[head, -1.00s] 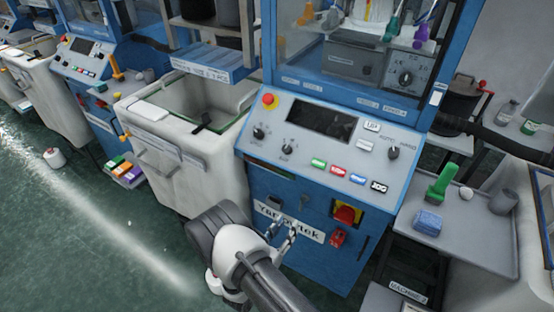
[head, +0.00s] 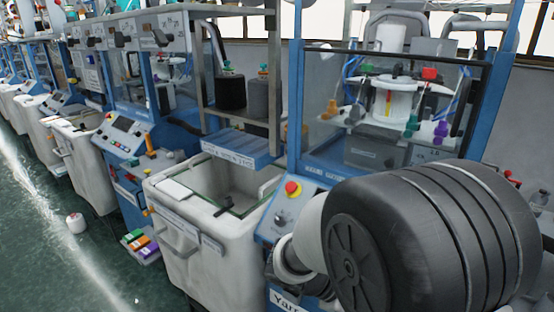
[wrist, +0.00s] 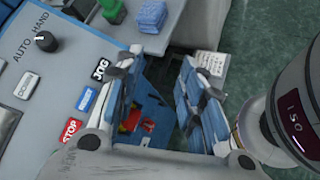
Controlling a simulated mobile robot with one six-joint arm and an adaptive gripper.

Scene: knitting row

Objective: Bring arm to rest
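My gripper (wrist: 160,65) shows in the wrist view with its two blue-padded fingers spread apart and nothing between them. It is above the right edge of the machine's control panel (wrist: 62,65); whether it touches the panel cannot be told. Below the fingers the machine's blue front shows, with a red and yellow switch (wrist: 130,120). My gripper is hidden or outside that view.
A grey side shelf (wrist: 155,42) with a blue block (wrist: 152,15) and a green object (wrist: 112,10) is close to the fingers. In the head view a white bin (head: 185,262) stands left of the machine. Green floor (head: 50,270) is clear at far left.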

